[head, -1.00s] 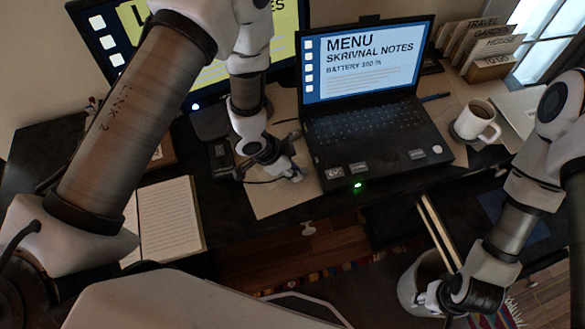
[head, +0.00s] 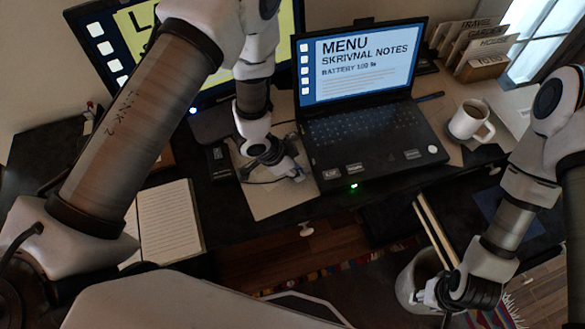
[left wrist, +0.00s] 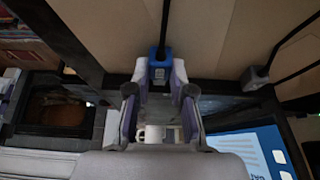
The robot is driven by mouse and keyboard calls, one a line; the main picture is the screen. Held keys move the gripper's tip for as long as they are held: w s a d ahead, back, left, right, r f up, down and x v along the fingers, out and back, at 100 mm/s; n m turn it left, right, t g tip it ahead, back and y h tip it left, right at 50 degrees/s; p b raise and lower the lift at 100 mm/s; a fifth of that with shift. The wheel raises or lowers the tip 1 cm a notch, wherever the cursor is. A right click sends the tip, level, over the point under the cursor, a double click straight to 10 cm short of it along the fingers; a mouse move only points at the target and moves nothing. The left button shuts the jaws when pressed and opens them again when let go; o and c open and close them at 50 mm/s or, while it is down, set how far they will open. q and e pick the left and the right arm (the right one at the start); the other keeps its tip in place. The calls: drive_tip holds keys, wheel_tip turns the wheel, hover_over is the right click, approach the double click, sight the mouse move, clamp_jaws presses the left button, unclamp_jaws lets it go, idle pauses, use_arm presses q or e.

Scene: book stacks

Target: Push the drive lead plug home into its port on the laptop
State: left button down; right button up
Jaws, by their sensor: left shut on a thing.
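The black laptop (head: 365,140) stands open on the desk, its lit screen reading MENU. My left gripper (head: 297,175) is low beside the laptop's left edge. In the left wrist view my left gripper (left wrist: 160,80) is shut on a blue plug (left wrist: 159,68), apparently the drive lead plug, with a black cable running up from it. The port and the plug's front end are hidden, so I cannot tell how far the plug is in. My right gripper (head: 424,296) hangs low at the right by the bin; its fingers are too small to read.
A white mug (head: 466,124) stands right of the laptop, with a file holder (head: 478,68) behind it. An open notebook (head: 168,218) lies at the left. A grey plug (left wrist: 256,77) with its own cable is beside the held one. A bin (head: 409,283) is below the desk.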

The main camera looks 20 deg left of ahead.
use_arm(q)
drive_tip(key=shift+w+d, duration=0.2)
drive_tip(key=shift+d, duration=0.1)
drive_tip(key=shift+s+a, duration=0.1)
drive_tip(key=shift+a, duration=0.05)
drive_tip(key=shift+s+a, duration=0.3)
drive_tip(key=shift+a, duration=0.15)
drive_tip(key=shift+p, duration=0.45)
idle(1.1)
drive_tip(key=shift+w+d+p, duration=0.35)
drive_tip(key=shift+w+d, duration=0.05)
drive_tip(key=shift+d, duration=0.2)
drive_tip(key=c, duration=0.9)
unclamp_jaws()
drive_tip(key=shift+c, duration=0.2)
drive_tip(key=v, duration=1.2)
